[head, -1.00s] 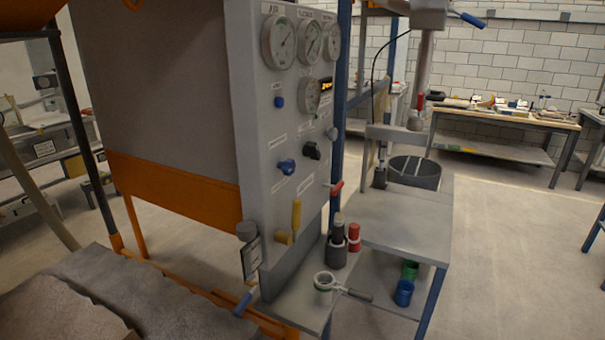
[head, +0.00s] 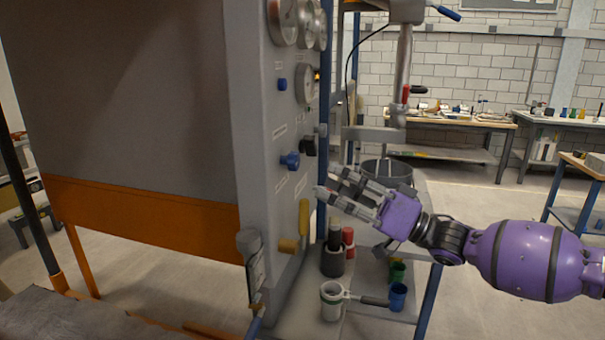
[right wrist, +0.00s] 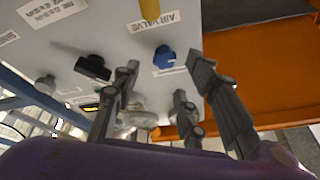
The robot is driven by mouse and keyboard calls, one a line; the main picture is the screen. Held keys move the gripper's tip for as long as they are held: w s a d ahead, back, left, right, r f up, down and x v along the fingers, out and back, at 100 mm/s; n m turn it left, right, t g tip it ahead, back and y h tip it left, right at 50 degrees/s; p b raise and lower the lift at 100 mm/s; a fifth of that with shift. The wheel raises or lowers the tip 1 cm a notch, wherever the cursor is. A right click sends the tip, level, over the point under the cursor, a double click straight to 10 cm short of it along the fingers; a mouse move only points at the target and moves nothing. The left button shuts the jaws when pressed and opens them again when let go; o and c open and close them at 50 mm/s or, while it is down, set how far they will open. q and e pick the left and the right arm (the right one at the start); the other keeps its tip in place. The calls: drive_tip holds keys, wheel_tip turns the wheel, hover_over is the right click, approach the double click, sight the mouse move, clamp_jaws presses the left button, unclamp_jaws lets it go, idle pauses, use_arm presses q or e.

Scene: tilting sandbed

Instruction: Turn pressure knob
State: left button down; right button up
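The grey control panel (head: 256,130) carries several knobs and gauges, and I cannot tell which is the pressure knob. A blue knob (head: 290,160) and a black knob (head: 309,146) sit midway up, with a small blue knob (head: 282,84) above. My purple right gripper (head: 328,184) is open and empty, right of the panel and slightly below these knobs. In the right wrist view, the blue knob (right wrist: 164,56) shows beyond the spread fingers and the black knob (right wrist: 92,66) to their left. The fingers appear apart from both. My left gripper is not in view.
A yellow-handled valve (head: 303,222) is lower on the panel. Free floor lies to the right.

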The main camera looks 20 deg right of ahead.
sight(299, 164)
drive_tip(key=x, duration=0.4)
drive_tip(key=p+x, duration=0.1)
drive_tip(key=x, duration=0.2)
drive_tip(key=shift+r, duration=0.35)
drive_tip(key=shift+w+a, duration=0.15)
drive_tip(key=shift+w, duration=0.05)
drive_tip(key=shift+a, duration=0.1)
clamp_jaws()
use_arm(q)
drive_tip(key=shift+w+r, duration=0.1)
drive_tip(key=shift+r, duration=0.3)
